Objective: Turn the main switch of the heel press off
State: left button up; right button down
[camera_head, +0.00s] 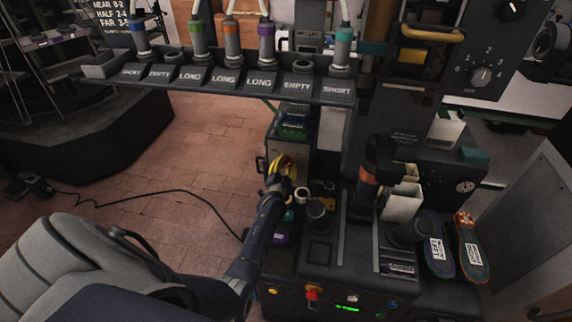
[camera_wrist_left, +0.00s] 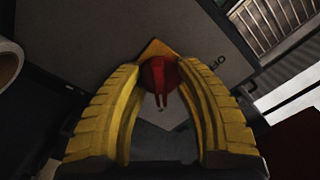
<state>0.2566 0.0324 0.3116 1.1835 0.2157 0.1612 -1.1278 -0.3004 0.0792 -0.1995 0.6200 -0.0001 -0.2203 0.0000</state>
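The main switch is a red knob (camera_wrist_left: 160,76) on a yellow diamond-shaped plate (camera_wrist_left: 157,47), on a grey panel marked OFF to its right in the left wrist view. My left gripper (camera_wrist_left: 159,72) has two yellow ribbed fingers, one on each side of the red knob. The fingers are apart, with a gap about as wide as the knob; contact is unclear. In the head view my left gripper (camera_head: 283,165) is against the side cabinet of the heel press (camera_head: 355,250), and it hides the switch. My right gripper is not in view.
A labelled tool rack (camera_head: 225,82) crosses above the gripper. A dial box (camera_head: 481,76) is at upper right. Coloured rolls lie beside the arm, and two insoles (camera_head: 453,248) are at right. A cable crosses the brick floor (camera_head: 205,150), which is mostly clear at left.

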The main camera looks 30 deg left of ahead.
pick_arm(q)
jog(key=shift+w, duration=0.15)
grip_shut()
dwell(0.4)
